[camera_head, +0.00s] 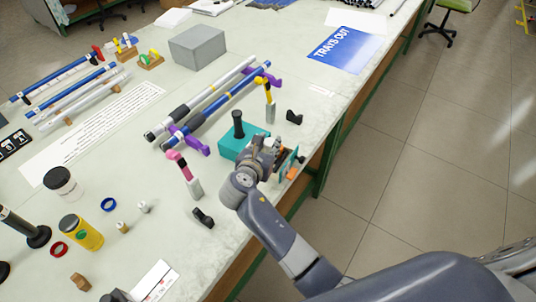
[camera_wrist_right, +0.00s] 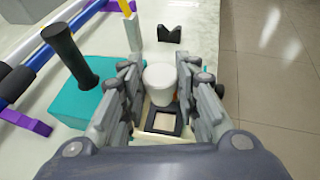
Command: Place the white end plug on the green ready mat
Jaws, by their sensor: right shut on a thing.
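My right gripper (camera_head: 272,158) is beside the teal block at the table's right edge. In the right wrist view its fingers (camera_wrist_right: 160,88) are closed around a white, round-topped piece (camera_wrist_right: 160,76), which looks like the white end plug. Its lower part is partly hidden by the fingers. A dark square frame with a pale middle (camera_wrist_right: 163,121) shows just below it in that view; I cannot tell whether they touch. I cannot make out a flat green mat for certain. My left gripper is not in view.
The teal block (camera_head: 229,146) with an upright black handle (camera_head: 238,124) stands close to the right gripper. Blue and white rods (camera_head: 228,106) lie on purple supports behind it. Small black rests (camera_head: 203,218) stand nearby.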

